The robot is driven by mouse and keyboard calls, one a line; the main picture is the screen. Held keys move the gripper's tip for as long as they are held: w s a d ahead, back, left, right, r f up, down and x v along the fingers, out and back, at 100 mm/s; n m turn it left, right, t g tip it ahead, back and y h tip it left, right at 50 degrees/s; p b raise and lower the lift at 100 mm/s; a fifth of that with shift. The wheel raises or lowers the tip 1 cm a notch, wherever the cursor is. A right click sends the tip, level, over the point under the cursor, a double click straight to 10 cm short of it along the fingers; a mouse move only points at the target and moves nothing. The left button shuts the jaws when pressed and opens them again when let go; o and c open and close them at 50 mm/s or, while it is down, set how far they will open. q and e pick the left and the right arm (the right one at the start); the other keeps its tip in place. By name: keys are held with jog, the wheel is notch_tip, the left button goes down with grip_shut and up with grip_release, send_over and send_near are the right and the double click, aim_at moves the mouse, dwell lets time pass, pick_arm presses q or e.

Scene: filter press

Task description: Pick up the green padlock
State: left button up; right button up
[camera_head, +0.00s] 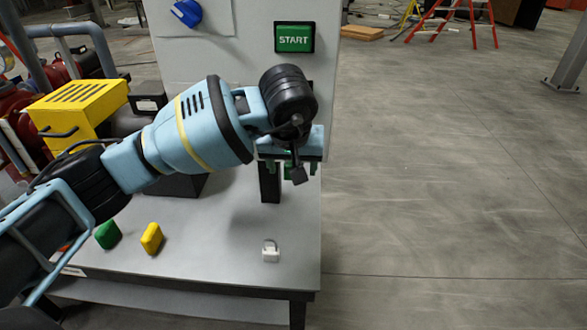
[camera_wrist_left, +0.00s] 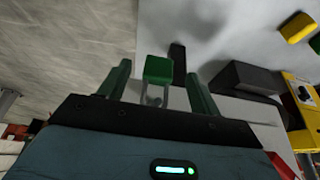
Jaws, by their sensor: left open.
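The green padlock (camera_wrist_left: 158,70) is between the two green fingers of my left gripper (camera_wrist_left: 157,76) in the left wrist view, its body far out and its grey shackle toward the palm. A gap shows on both sides of it, so the gripper is open around it and not touching its sides. In the head view my left gripper (camera_head: 288,168) points down in front of the cabinet, above the grey table. The padlock shows there only as a bit of green (camera_head: 289,173) between the fingers, mostly hidden by my wrist. My right gripper is not in view.
A white padlock (camera_head: 270,251), a yellow block (camera_head: 151,238) and a green block (camera_head: 108,234) are on the grey table (camera_head: 210,260). A black post (camera_head: 269,183) stands close behind the gripper. The cabinet bears a green START button (camera_head: 294,37).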

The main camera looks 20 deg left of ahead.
pick_arm(q)
jog(key=x, duration=0.3)
jog(key=shift+r, duration=0.1)
jog(key=c, duration=1.1)
jog(key=s+d, duration=0.2)
jog(key=s, duration=0.6)
jog(key=s+d+r, duration=0.1)
jog(key=s+d, duration=0.2)
jog(key=s, duration=0.6)
jog(key=shift+s+r+b, duration=0.15)
jog(key=shift+r+b, duration=0.05)
jog(key=shift+b, duration=0.15)
